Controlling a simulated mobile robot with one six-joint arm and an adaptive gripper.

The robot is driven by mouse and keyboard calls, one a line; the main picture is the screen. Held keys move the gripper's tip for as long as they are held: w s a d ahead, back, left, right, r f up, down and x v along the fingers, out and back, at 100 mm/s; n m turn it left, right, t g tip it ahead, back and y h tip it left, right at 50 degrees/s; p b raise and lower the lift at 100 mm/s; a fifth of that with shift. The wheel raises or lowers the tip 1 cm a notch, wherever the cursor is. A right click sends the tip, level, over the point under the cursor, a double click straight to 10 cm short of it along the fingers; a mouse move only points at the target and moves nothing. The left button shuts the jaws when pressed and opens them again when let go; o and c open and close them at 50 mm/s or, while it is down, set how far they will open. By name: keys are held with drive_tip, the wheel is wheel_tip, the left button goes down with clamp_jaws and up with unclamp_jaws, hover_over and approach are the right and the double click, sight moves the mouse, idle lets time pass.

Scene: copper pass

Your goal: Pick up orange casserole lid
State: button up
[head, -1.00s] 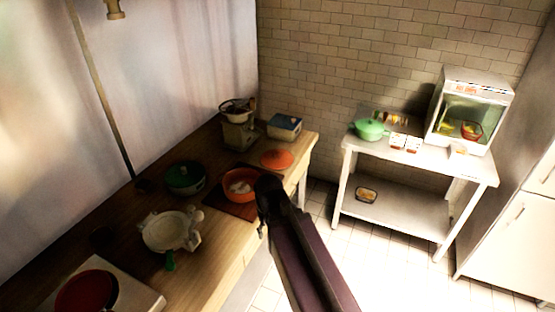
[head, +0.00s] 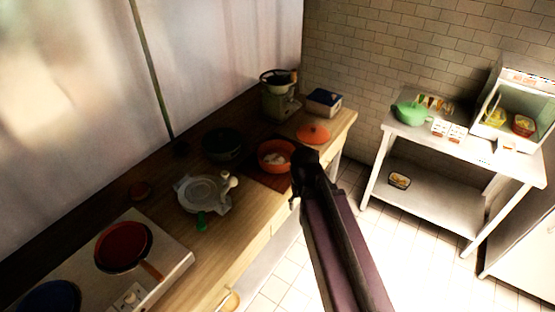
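The orange casserole lid (head: 314,134) lies on the wooden counter near its far right end, with its knob up. The orange casserole (head: 272,161) stands open just in front of it on a dark board, with pale contents inside. My arm reaches up from the bottom of the head view, and its end with my gripper (head: 303,178) is beside the casserole's right side, short of the lid. The gripper is small and dark here, and its fingers cannot be made out.
The wooden counter (head: 237,246) also holds a dark green pot (head: 222,144), a white dish (head: 203,193), a scale (head: 280,102), a blue-and-white box (head: 324,101) and a hob with a red pan (head: 123,246). A white side table (head: 455,148) stands right, across open tiled floor.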

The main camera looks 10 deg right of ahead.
drive_tip(key=shift+f, duration=0.1)
wheel_tip(320, 180, down, 10)
drive_tip(key=b, duration=1)
